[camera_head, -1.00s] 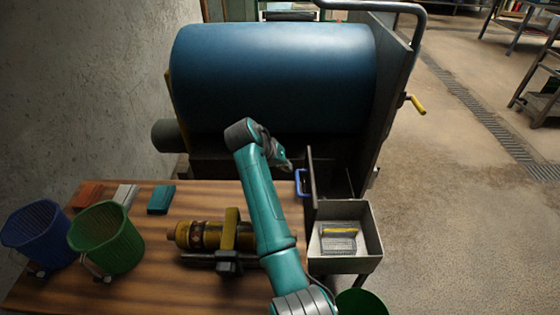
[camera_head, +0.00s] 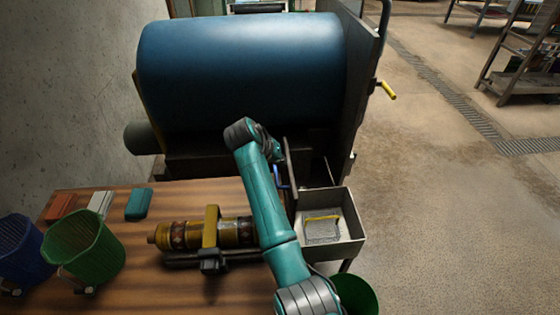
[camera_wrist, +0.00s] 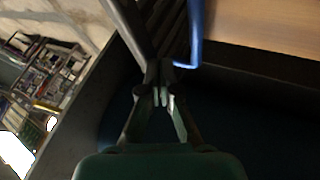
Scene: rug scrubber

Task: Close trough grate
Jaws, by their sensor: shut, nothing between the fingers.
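The trough grate (camera_head: 291,165) is a dark panel standing nearly upright at the right end of the trough under the blue drum. Its blue handle (camera_head: 280,177) is on its left face. In the wrist view the grate's bars (camera_wrist: 172,28) and the blue handle (camera_wrist: 196,38) are just beyond my fingertips. My gripper (camera_head: 279,160) is on the grate's left side, near the handle. In the wrist view my gripper (camera_wrist: 160,97) has its fingers together with nothing held. I cannot tell whether the fingertips touch the grate.
The large blue drum (camera_head: 240,75) stands behind the trough. A grey box (camera_head: 337,245) with a yellow-handled tool (camera_head: 322,225) sits to the right. The wooden table (camera_head: 130,280) holds baskets, blocks and a brass-coloured cylinder (camera_head: 190,235).

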